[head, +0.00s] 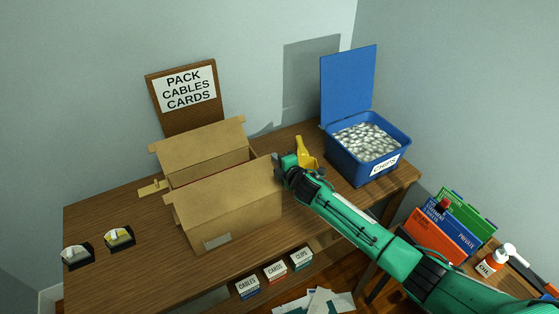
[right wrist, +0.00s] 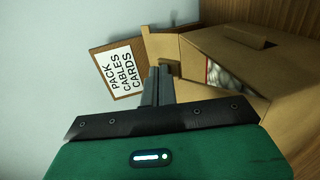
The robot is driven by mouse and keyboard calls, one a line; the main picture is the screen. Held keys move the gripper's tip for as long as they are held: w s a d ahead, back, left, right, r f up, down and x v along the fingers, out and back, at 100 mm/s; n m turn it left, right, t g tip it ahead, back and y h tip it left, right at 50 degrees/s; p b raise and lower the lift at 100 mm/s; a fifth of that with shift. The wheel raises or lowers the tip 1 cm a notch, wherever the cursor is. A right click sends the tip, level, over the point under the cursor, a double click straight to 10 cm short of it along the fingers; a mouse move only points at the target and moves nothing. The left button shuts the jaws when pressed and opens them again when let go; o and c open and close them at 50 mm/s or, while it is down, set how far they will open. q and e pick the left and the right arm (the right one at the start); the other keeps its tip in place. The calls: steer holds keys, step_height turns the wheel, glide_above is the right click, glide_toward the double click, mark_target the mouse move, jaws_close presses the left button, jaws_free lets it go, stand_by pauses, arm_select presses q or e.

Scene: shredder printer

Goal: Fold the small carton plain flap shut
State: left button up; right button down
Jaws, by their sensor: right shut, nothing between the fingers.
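The small brown carton (head: 235,209) stands on the wooden table, open at the top. Its broad front flap and broad back flap (head: 203,144) stand up and slope; a small side flap (head: 152,188) sticks out at the left. My right gripper (head: 279,166) is shut and empty at the carton's right end, close to its upper edge. In the right wrist view the closed fingers (right wrist: 158,84) point toward a brown flap (right wrist: 160,45); I cannot tell whether they touch it. White contents (right wrist: 222,76) show through the carton's opening. My left gripper is out of view.
A blue bin (head: 368,155) of pale chips with its lid up stands right of the carton. A yellow object (head: 305,152) lies behind my right gripper. A sign (head: 184,90) stands behind the carton. Two tape holders (head: 120,237) sit at the left; table between is clear.

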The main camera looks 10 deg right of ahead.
steer(key=shift+w+a+f, duration=0.25)
steer(key=shift+w+f, duration=0.25)
steer(key=shift+w+a+f, duration=0.2)
steer(key=shift+w+f, duration=0.25)
steer(key=shift+w, duration=0.05)
steer(key=f+g+p, duration=0.1)
steer(key=w+f+g+p, duration=0.1)
steer(key=p, duration=0.1)
steer(key=w+f+h+p, duration=0.1)
steer(key=p, duration=0.1)
steer(key=shift+a+f+g, duration=0.1)
steer(key=shift+a+g, duration=0.2)
steer(key=shift+g, duration=0.1)
steer(key=shift+f, duration=0.2)
steer(key=shift+w+f, duration=0.1)
steer(key=shift+p, duration=0.35)
